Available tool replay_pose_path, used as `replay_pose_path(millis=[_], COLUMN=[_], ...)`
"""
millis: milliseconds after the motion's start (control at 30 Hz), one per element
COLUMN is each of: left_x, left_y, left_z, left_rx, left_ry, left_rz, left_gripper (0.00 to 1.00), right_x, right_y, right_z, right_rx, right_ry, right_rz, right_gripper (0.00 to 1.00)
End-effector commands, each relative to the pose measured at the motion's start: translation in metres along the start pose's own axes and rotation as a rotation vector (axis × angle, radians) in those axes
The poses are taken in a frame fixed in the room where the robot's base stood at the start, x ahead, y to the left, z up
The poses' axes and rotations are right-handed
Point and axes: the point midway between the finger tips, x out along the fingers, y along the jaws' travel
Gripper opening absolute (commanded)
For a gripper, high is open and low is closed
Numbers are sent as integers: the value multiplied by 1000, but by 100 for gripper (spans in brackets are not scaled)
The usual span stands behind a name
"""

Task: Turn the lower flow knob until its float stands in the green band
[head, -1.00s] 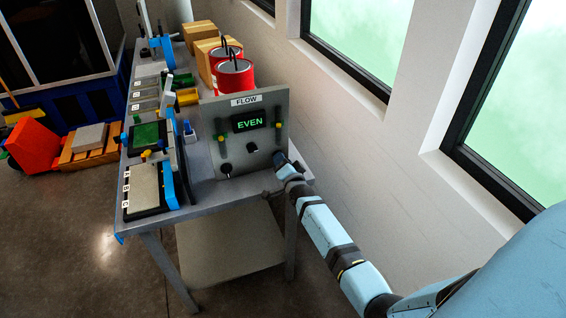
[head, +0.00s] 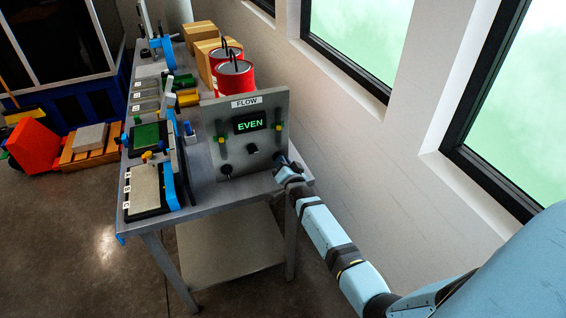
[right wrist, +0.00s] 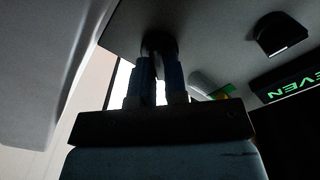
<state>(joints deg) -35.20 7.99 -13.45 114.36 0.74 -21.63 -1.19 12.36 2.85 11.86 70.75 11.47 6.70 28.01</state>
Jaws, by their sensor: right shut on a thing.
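The grey flow panel (head: 270,105) stands upright on the near end of the bench. A lit display (head: 250,121) on it reads EVEN in green. Dark knobs sit at the panel's lower left (head: 226,170) and middle (head: 252,148). My right gripper (head: 281,161) is at the panel's lower right corner, shut on a dark knob there. In the right wrist view both fingers close on that knob (right wrist: 158,42), which they partly hide. Gauges with yellow and green parts show at the left (head: 221,138) and right (head: 278,127); their float heights are too small to read. My left gripper is not in view.
The bench (head: 215,200) carries red cans (head: 234,77), cardboard boxes (head: 200,35) and several trays (head: 146,187) left of the panel. A wall with windows (head: 350,40) runs close along the right side. The floor in front is clear.

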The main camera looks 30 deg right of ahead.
Motion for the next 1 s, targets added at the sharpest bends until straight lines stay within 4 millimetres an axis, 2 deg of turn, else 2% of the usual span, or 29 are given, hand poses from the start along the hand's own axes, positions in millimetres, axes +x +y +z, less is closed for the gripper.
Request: replay_pose_path(millis=[500,1000], left_x=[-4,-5], left_y=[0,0], left_z=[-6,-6], left_rx=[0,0], left_ry=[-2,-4], left_rz=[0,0], left_gripper=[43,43], right_x=[0,0], right_y=[-2,-2], right_z=[0,0], right_rx=[-397,-532], right_ry=[0,0], right_rz=[0,0], right_gripper=[0,0])
